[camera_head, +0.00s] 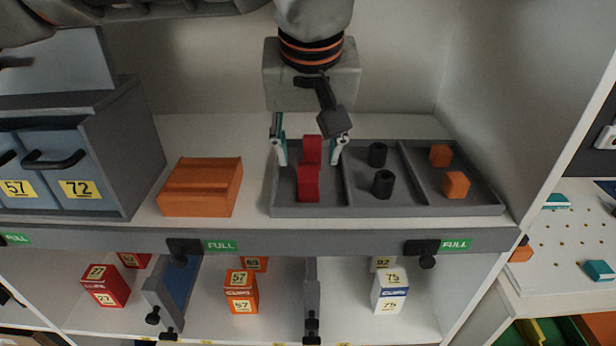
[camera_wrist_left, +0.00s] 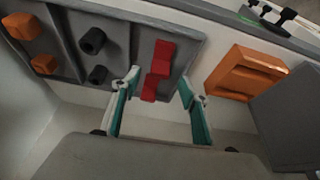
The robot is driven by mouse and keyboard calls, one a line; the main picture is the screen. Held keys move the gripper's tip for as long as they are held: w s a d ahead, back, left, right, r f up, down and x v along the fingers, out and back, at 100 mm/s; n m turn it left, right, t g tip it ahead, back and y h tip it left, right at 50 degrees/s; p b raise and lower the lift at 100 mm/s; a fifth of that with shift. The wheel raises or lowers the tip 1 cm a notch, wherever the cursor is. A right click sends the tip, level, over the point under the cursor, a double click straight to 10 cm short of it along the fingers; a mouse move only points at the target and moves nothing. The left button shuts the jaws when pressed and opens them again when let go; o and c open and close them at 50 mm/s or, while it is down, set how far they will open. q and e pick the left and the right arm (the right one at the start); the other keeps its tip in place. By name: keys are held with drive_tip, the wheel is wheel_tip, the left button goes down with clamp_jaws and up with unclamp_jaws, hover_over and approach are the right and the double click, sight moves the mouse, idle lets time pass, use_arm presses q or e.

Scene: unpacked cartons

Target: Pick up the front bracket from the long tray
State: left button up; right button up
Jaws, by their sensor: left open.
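The long tray (camera_head: 358,212) is grey and divided into compartments on the shelf. Its left compartment holds two red brackets. The front bracket (camera_head: 308,188) lies nearer the shelf's front edge, and the rear bracket (camera_head: 312,149) is just behind it. In the left wrist view the front bracket (camera_wrist_left: 163,54) is above the rear bracket (camera_wrist_left: 150,89). My left gripper (camera_head: 309,153) is open, with its fingers on either side of the rear bracket in the head view. In the left wrist view its fingertips (camera_wrist_left: 158,87) are apart, with nothing clamped. My right gripper is not in view.
Black cylinders (camera_head: 383,184) and orange blocks (camera_head: 456,185) fill the tray's other compartments. An orange box (camera_head: 201,187) stands left of the tray, beside a grey drawer cabinet (camera_head: 110,150). A white side wall (camera_head: 520,110) bounds the shelf at right. Small cartons (camera_head: 241,291) stand below.

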sight(308, 164)
use_arm(q)
drive_tip(key=shift+w+f, duration=0.25)
drive_tip(key=shift+w, duration=0.15)
drive_tip(key=shift+x, duration=2.25)
drive_tip(key=c, duration=1)
